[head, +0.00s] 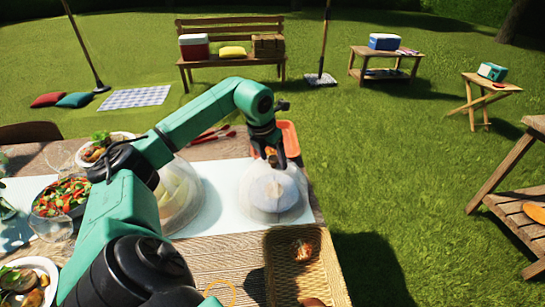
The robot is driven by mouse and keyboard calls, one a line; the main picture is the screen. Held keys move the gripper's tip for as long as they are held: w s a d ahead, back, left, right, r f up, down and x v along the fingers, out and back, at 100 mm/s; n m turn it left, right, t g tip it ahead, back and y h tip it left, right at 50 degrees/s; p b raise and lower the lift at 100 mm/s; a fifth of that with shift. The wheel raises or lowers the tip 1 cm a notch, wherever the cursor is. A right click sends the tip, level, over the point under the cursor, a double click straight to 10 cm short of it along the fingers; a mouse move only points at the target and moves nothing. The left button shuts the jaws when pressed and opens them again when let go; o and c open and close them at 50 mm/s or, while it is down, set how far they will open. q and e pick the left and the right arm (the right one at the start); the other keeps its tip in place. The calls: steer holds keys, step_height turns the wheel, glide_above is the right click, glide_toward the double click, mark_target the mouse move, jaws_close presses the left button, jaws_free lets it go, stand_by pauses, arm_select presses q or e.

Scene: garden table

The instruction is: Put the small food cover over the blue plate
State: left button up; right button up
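The small food cover (276,192) is a pale, see-through dome near the right end of the table, over the white runner. My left gripper (271,156) points down at its top, with a brownish knob between or just by the fingers. I cannot tell whether the fingers are shut on the knob, or whether the dome rests on the runner. A larger clear cover (182,207) stands to its left, partly behind my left arm. I cannot make out a blue plate. My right gripper is not in view.
A wicker basket (281,269) with a piece of food stands at the table's front right. An orange tray (289,137) lies behind the small cover, with red-handled utensils (211,135) to its left. A salad bowl (64,194) and glasses fill the left side.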

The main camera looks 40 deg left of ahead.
arm_select(q)
steer(key=p+v, duration=0.1)
steer(key=v, duration=1.3)
steer(key=shift+r, duration=0.3)
steer(key=shift+s+f, duration=0.1)
